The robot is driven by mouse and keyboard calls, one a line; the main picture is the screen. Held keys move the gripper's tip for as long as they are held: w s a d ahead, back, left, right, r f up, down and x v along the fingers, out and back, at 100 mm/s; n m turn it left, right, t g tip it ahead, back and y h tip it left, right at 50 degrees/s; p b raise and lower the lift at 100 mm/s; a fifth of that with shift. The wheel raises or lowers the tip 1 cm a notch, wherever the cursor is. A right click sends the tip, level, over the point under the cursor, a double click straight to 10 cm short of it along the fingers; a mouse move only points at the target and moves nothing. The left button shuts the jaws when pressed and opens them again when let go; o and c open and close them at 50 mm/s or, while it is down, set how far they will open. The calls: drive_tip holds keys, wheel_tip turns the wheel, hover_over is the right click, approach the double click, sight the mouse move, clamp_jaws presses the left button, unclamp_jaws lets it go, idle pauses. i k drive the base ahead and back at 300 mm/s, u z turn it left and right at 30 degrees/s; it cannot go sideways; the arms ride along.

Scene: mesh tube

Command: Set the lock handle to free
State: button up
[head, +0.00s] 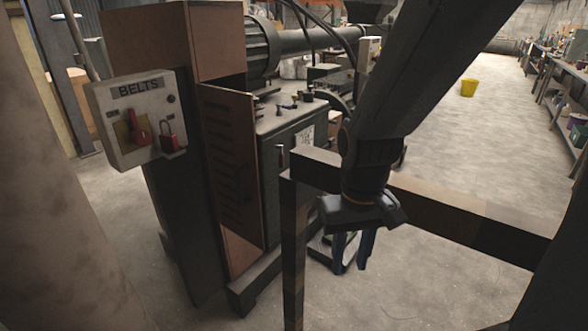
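A pale control box (110,106) labelled BELTS is fixed to the side of a brown cabinet at the upper left. On its face is a red handle (138,134) on a yellow plate (122,132). A red padlock (169,138) hangs at the right of the handle; I cannot tell whether it is closed or what it passes through. My gripper (350,266) points down at the centre right, well right of and lower in the picture than the box. Its two fingers are apart with nothing between them.
The brown cabinet (150,45) has a panel door (230,165) standing ajar. A dark frame with a rail (460,212) lies beside my gripper. A large machine stands behind. A pale rounded column (40,200) fills the left edge.

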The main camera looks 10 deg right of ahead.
sight(282, 164)
drive_tip(key=z, duration=0.8)
drive_tip(key=i, duration=0.65)
drive_tip(key=u, duration=0.5)
